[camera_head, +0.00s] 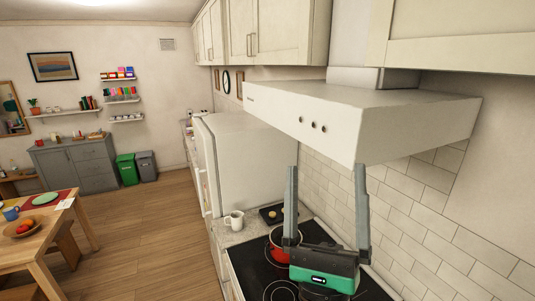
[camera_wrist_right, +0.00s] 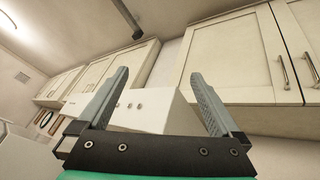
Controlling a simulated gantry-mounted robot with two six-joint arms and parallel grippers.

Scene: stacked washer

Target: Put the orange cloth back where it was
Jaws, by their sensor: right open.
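No orange cloth shows in either view, and I see no washer. My right gripper (camera_head: 326,172) stands above the black cooktop in the head view, its two grey fingers pointing up and wide apart. It is open, with nothing between the fingers. In the right wrist view the same open fingers (camera_wrist_right: 160,76) frame the range hood (camera_wrist_right: 145,112) and the wall cabinets. My left gripper is not in view.
The white range hood (camera_head: 355,115) juts out above my right gripper. A red pot (camera_head: 284,262) stands on the cooktop (camera_head: 262,285). A white mug (camera_head: 234,220) stands on the counter beside the fridge (camera_head: 250,160). A dining table (camera_head: 60,225) is at left; the wooden floor (camera_head: 150,230) between is clear.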

